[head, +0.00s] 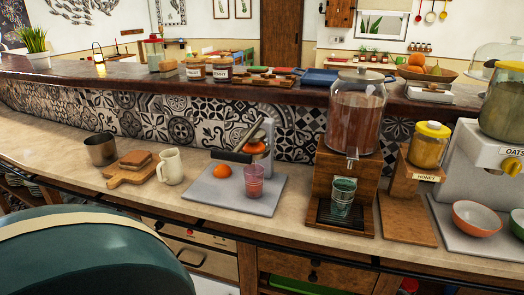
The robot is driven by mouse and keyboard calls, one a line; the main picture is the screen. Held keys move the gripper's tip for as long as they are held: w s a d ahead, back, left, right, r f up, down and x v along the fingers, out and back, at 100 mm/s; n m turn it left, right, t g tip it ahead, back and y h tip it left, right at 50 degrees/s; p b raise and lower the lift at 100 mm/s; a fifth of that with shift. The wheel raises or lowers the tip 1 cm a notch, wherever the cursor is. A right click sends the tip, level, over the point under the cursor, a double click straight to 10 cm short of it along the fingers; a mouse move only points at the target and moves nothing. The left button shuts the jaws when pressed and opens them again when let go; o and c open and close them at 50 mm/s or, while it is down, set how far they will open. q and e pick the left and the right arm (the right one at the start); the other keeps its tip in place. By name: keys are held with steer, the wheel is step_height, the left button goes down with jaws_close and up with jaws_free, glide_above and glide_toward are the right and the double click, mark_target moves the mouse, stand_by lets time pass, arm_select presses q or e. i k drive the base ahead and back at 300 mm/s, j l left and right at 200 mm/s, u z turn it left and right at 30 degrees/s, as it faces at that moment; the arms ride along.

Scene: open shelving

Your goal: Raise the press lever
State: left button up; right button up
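A juice press stands on a light grey base (206,191) in the middle of the counter. Its upright post (268,140) is grey. A dark bar (249,133), likely the press lever, slants up to the right beside the post. A second dark, flatter part (232,156) juts out to the left below it. An orange piece (254,147) sits at the press head, and a whole orange (222,171) lies on the base. A pink glass (254,182) stands on the base below the head. Neither gripper is in view.
Left of the press are a cream jug (170,166), a wooden board (128,177) with bread and a metal cup (101,149). Right of it stand a drink dispenser (355,115) and a honey jar stand (408,218). A raised ledge (120,83) runs behind.

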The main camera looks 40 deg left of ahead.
mark_target(254, 135)
steer(key=u, duration=1.7)
